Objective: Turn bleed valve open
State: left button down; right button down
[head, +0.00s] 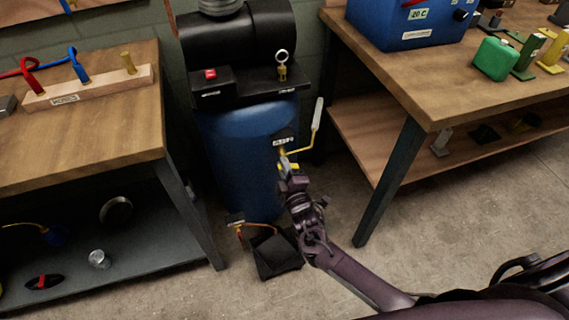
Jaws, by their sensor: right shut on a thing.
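The blue tank (228,160) stands upright between two benches under a black compressor (240,35). A yellow fitting (283,153) shows at the tank's right side, just below a small label (283,141). A thin yellow rod runs from it to a pale grey handle (317,114), which points up. My right gripper (287,166) reaches up from the lower right and is shut at the yellow fitting, covering part of it. Whether this fitting is the bleed valve, and how far it is turned, I cannot tell. My left gripper is out of view.
A red switch (210,74) and a ring-topped brass valve (282,62) sit on the compressor. A black pad (274,253) and an orange cord lie at the tank's foot.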

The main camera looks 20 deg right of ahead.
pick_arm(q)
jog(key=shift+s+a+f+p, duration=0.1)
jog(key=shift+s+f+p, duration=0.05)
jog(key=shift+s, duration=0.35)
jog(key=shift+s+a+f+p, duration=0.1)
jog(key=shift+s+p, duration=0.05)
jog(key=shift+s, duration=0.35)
pick_arm(e)
jog(key=shift+a+f+n, duration=0.1)
jog(key=shift+f+n, duration=0.05)
jog(key=shift+n, duration=0.8)
jog(key=shift+f+n, duration=0.1)
jog(key=shift+n, duration=0.85)
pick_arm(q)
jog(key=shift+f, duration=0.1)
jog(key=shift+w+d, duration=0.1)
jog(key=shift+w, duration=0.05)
pick_arm(e)
jog(key=c, duration=1.5)
grip_release()
